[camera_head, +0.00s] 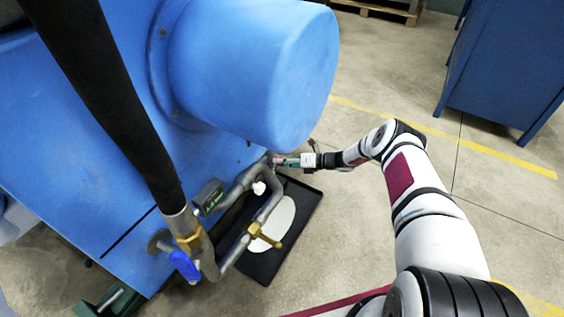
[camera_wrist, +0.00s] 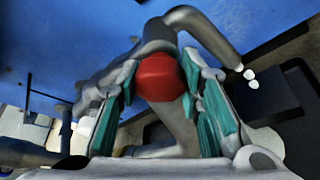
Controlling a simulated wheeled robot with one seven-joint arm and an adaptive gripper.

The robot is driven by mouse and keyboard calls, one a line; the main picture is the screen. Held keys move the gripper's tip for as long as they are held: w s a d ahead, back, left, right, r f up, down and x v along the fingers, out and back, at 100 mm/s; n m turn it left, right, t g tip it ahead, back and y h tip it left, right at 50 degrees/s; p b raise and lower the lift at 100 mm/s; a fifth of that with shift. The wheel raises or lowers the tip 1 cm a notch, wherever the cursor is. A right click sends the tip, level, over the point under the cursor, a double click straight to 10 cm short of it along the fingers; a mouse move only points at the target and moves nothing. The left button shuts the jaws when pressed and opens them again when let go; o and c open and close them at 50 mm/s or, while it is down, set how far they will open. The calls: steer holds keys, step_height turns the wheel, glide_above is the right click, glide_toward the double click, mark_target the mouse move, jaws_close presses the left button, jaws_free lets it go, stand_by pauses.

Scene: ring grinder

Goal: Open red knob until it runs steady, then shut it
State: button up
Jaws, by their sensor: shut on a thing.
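The red knob (camera_wrist: 159,79) sits between the two green-padded fingers of my gripper (camera_wrist: 160,72) in the wrist view, on a grey pipe. My gripper is shut on it. In the head view my gripper (camera_head: 280,161) reaches in from the right, just below the blue rounded housing, and the knob is mostly hidden there. White blobs show by the pipe in the head view (camera_head: 259,187) and in the wrist view (camera_wrist: 250,78). A white puddle (camera_head: 274,226) lies in the black tray (camera_head: 303,205) below. I cannot tell how steady any flow is.
The big blue machine (camera_head: 240,70) fills the left and stands close over my gripper. Pipes with a blue handle (camera_head: 184,266) and a brass valve (camera_head: 263,236) are lower left. A blue cabinet (camera_head: 505,70) stands at right. The floor between is clear.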

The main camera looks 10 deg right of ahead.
steer(key=o, duration=1.2)
steer(key=shift+c, duration=0.2)
steer(key=v, duration=1.2)
steer(key=shift+d+f, duration=0.1)
